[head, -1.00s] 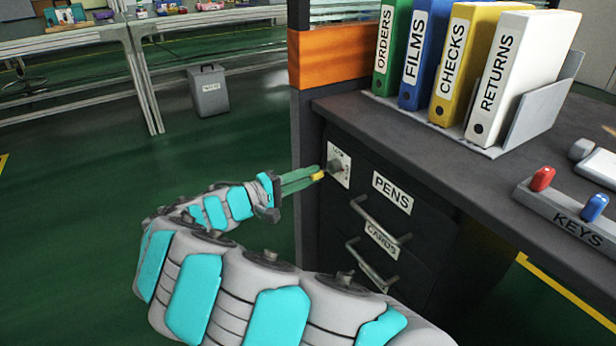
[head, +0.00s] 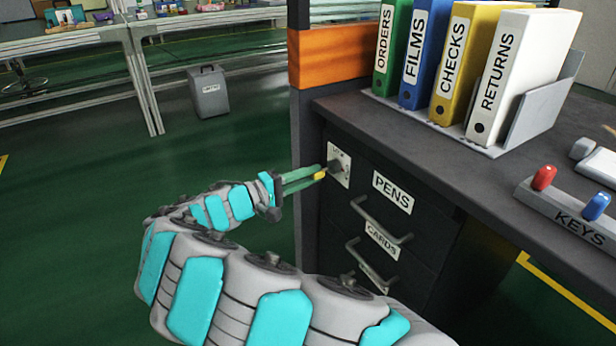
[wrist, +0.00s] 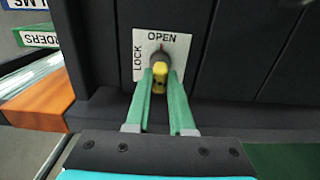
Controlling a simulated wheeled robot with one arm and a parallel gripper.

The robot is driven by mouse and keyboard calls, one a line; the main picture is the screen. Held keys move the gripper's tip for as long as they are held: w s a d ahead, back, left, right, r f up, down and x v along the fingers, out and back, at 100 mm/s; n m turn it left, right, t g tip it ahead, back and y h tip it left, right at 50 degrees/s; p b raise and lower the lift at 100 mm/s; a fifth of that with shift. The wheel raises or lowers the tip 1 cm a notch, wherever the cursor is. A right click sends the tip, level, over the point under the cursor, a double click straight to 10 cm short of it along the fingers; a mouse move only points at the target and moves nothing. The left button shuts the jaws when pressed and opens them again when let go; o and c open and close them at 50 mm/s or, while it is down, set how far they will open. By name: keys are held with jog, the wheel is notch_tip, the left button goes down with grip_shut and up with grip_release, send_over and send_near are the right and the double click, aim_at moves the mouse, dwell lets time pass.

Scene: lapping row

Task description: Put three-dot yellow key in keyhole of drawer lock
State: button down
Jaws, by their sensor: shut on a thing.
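The yellow key (wrist: 156,76) is between the green fingers of my gripper (wrist: 162,82), which are shut on it. In the head view the yellow key (head: 320,175) shows at the fingertips of my gripper (head: 322,174). Its dots cannot be made out. The drawer lock (head: 339,165) is a white plate with a dark round part, on the upper left of the drawer front. In the wrist view the lock plate (wrist: 180,50) reads OPEN and LOCK. The key is right at the lock's round part and covers the keyhole; I cannot tell how deep it is.
Drawers labelled PENS (head: 392,194) and CARDS (head: 381,240) have handles sticking out to the right of the lock. A KEYS holder (head: 566,212) with a red and a blue key stands on the desktop. Binders (head: 452,62) stand at the back.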

jog(key=shift+x, duration=1.05)
jog(key=c, duration=0.7)
grip_release()
jog(key=v, duration=0.7)
jog(key=shift+s+a, duration=0.2)
jog(key=shift+a, duration=0.1)
